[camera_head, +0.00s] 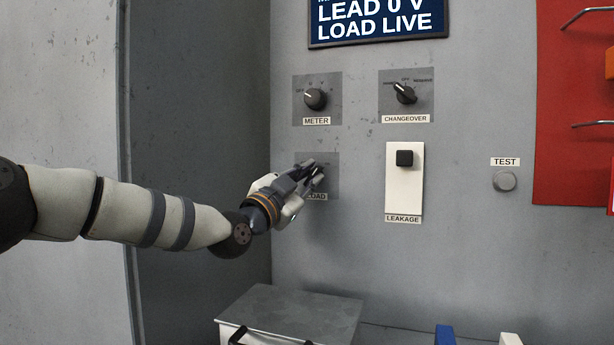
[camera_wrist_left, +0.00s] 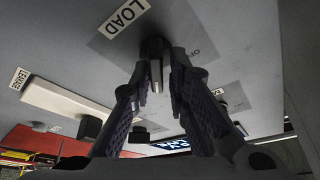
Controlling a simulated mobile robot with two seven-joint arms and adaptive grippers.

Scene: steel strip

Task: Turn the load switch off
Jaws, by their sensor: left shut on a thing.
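The load switch is a dark knob (camera_wrist_left: 153,50) on a grey plate (camera_head: 330,163), with a LOAD label (camera_head: 317,197) below it. My left gripper (camera_head: 312,168) reaches the plate from the left and covers most of the knob in the head view. In the left wrist view my left gripper (camera_wrist_left: 158,78) has its two fingers on either side of the knob, shut on it. An OFF mark (camera_wrist_left: 195,52) shows on the plate beside the knob. A display (camera_head: 378,22) above reads LEAD 0 V, LOAD LIVE. My right gripper is not in view.
Above are the METER knob (camera_head: 316,98) and the CHANGEOVER knob (camera_head: 405,93). To the right are the LEAKAGE slide plate (camera_head: 404,190) and the TEST button (camera_head: 504,181). A grey metal box (camera_head: 290,311) stands below my left arm. A red board (camera_head: 575,130) hangs at the right.

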